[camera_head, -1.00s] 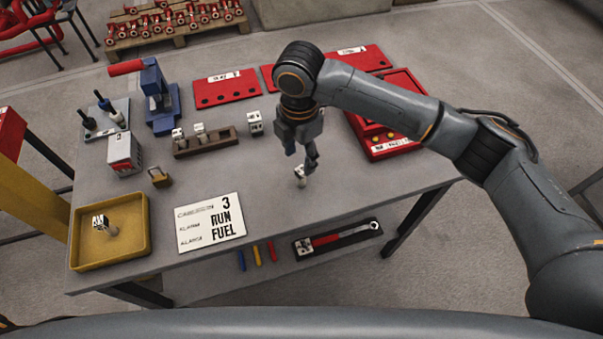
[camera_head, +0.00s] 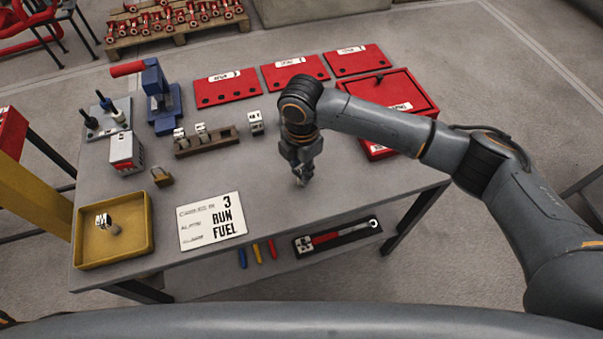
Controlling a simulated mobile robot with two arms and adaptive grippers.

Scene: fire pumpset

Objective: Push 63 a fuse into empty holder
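My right gripper (camera_head: 302,178) points down at the table's middle, its tips close to the tabletop. A small pale piece shows at its tips, mostly hidden; I cannot tell whether it is held. A brown holder block (camera_head: 222,140) stands to the left, with two white-topped fuses (camera_head: 201,134) upright in its left and middle parts. Its right part shows no fuse. A separate white block (camera_head: 256,123) stands just right of the holder. Another white-topped piece (camera_head: 103,221) lies in the yellow tray (camera_head: 84,262). My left gripper is out of view.
Red plates (camera_head: 227,87) lie along the back, and a red box (camera_head: 412,90) sits partly behind my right arm. A blue press (camera_head: 160,98), a padlock (camera_head: 161,176) and a RUN FUEL card (camera_head: 211,221) are at left. The front right of the table (camera_head: 345,195) is clear.

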